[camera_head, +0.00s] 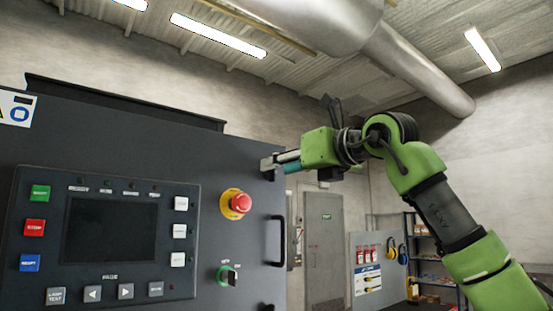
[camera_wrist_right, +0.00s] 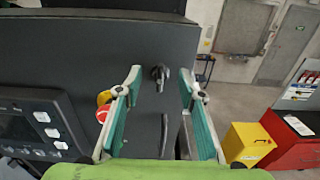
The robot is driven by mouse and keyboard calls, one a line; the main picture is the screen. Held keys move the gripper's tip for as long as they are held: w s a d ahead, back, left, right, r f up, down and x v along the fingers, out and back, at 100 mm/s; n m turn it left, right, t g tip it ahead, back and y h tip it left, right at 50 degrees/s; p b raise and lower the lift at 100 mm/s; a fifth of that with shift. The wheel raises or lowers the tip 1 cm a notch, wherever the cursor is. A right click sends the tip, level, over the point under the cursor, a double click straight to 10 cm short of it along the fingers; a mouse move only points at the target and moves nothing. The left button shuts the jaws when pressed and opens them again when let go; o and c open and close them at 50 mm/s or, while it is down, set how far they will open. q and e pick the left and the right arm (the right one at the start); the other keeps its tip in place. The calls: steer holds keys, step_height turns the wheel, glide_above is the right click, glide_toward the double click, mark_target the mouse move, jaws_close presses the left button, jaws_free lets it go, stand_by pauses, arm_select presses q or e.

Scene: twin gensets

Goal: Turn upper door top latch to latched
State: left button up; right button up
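The upper door (camera_head: 130,130) is a dark panel filling the left of the head view. Its top latch (camera_wrist_right: 160,74) is a small black lever near the door's right edge, seen between my right fingers in the right wrist view. Its exact turn angle is hard to tell. My right gripper (camera_head: 267,163) is at the upper right edge of the door in the head view, hiding most of the latch there. In the wrist view my right gripper (camera_wrist_right: 162,82) is open, with teal pads on both sides of the latch and gaps to it. My left gripper is not in view.
A black door handle (camera_head: 282,241) stands out below my right gripper. A red emergency stop (camera_head: 240,203), a green rotary switch (camera_head: 229,276) and a control panel (camera_head: 110,235) are on the door. A yellow box (camera_wrist_right: 247,142) and a red cabinet (camera_wrist_right: 290,140) stand to the right.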

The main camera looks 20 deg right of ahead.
steer(key=shift+x, duration=1)
steer(key=shift+s+d, duration=0.1)
jaws_close()
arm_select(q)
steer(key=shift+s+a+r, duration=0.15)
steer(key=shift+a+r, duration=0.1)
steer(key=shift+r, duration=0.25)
